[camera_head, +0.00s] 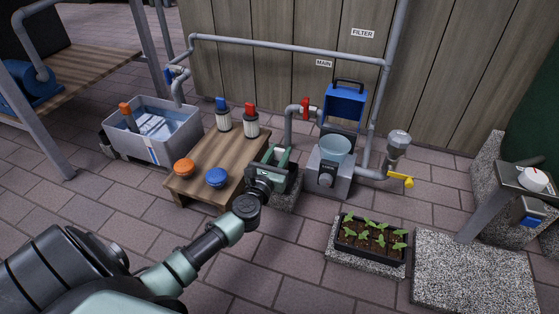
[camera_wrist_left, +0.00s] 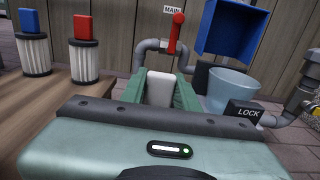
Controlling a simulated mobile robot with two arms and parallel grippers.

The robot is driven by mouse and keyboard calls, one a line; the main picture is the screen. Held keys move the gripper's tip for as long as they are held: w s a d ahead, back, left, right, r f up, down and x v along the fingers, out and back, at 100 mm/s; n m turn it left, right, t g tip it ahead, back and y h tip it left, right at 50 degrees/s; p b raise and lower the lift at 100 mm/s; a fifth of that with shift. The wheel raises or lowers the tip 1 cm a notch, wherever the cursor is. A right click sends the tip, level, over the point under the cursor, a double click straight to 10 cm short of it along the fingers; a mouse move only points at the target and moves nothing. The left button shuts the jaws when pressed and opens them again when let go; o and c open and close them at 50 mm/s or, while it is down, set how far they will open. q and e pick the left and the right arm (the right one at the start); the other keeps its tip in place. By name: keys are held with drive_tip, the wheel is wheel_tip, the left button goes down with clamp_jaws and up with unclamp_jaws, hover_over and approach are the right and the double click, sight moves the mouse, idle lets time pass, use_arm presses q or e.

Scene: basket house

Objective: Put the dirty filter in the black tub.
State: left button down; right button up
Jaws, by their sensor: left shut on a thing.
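My left gripper (camera_head: 270,160) is beyond the right edge of the wooden table, near the upright grey pipe. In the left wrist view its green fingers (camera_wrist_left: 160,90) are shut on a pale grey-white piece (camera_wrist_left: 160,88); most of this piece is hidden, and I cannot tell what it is. Two pleated white filters stand on the table, one with a blue cap (camera_head: 223,116) and one with a red cap (camera_head: 251,121). They also show in the left wrist view. I cannot tell which filter is dirty. I cannot clearly identify a black tub. My right gripper is out of view.
The wooden table (camera_head: 207,150) also holds an orange knob (camera_head: 184,167) and a blue knob (camera_head: 216,177). A grey water tub (camera_head: 155,148) stands left of it. A clear bowl (camera_head: 336,148) under a raised blue lid (camera_head: 345,103) and a planter (camera_head: 370,240) are to the right.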

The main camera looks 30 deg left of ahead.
use_arm(q)
drive_tip(key=shift+f, duration=0.1)
drive_tip(key=c, duration=1.5)
unclamp_jaws()
drive_tip(key=shift+f, duration=0.1)
drive_tip(key=o, duration=0.4)
drive_tip(key=shift+o, duration=0.2)
